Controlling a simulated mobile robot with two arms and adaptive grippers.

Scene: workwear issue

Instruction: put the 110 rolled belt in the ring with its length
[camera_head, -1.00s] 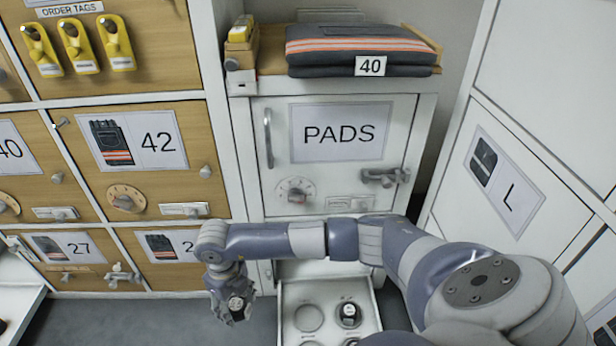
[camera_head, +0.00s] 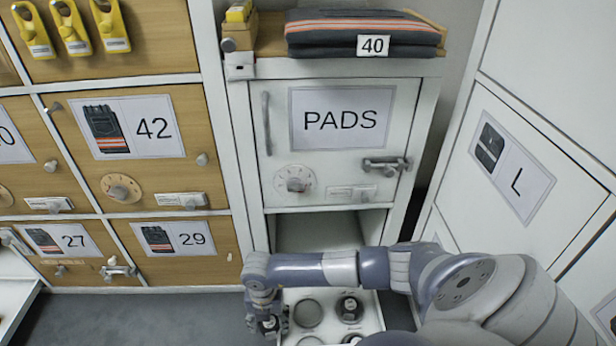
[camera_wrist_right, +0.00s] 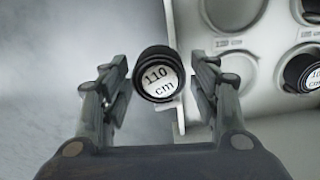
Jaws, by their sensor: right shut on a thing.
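My right gripper (camera_head: 268,322) is shut on a dark rolled belt (camera_wrist_right: 160,74) whose round white end reads "110 cm" in the right wrist view. The belt sits between both fingers, at the left edge of a white open drawer (camera_head: 376,312). The drawer holds round rings. My left gripper is out of view.
The drawer is below the white PADS cabinet (camera_head: 342,200). Wooden lockers (camera_head: 100,185) stand to the left, a white locker marked L (camera_head: 510,180) to the right. Folded workwear marked 40 (camera_head: 360,30) lies on top. Grey floor (camera_head: 140,318) is free left of the gripper.

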